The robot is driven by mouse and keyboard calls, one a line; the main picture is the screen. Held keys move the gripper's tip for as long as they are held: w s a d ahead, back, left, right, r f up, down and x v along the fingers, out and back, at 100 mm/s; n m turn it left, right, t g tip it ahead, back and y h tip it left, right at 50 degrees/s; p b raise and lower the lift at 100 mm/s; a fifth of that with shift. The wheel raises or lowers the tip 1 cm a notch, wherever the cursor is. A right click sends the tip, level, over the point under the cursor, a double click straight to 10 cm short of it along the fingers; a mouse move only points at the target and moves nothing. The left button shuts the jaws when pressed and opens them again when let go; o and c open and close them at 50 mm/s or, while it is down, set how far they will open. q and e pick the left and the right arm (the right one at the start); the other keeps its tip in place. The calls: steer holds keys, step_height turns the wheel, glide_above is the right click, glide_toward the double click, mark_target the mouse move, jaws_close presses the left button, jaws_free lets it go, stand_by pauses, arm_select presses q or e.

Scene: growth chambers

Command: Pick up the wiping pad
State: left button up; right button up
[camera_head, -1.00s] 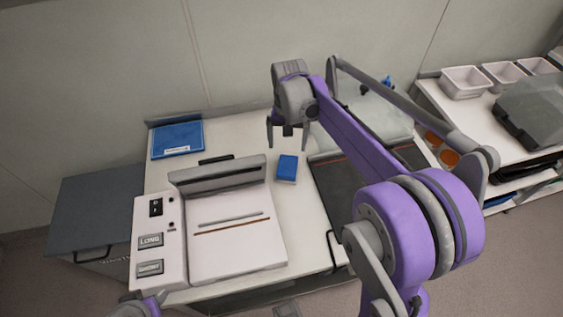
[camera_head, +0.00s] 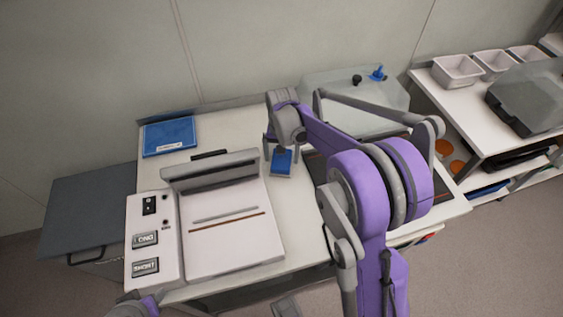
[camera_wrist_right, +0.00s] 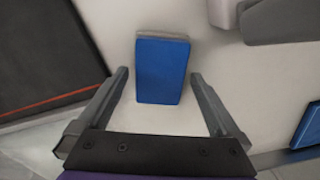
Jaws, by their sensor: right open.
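The wiping pad is a small blue block with a pale grey layer on one side. In the head view the pad (camera_head: 281,164) lies on the white table right of the white machine, and it also shows in the right wrist view (camera_wrist_right: 162,70). My right gripper (camera_head: 282,149) is above the pad, its fingers on either side in the picture. In the right wrist view the open, empty gripper (camera_wrist_right: 160,82) has the pad between and beyond its fingertips, not touching either finger. My left arm shows only slightly at the bottom edge; its gripper is not visible.
A white machine with LONG and SHORT buttons (camera_head: 229,232) stands left of the pad. A blue packet (camera_head: 169,136) lies at the back left. A dark flat panel (camera_head: 318,168) is to the right, partly behind my arm. White bins (camera_head: 458,72) stand on the right-hand table.

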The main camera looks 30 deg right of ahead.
mark_target(282, 159)
steer(key=c, duration=1.5)
steer(key=shift+o, duration=0.2)
step_height(282, 159, up, 10)
steer(key=shift+p, duration=0.45)
steer(key=o, duration=0.9)
steer(key=c, duration=0.5)
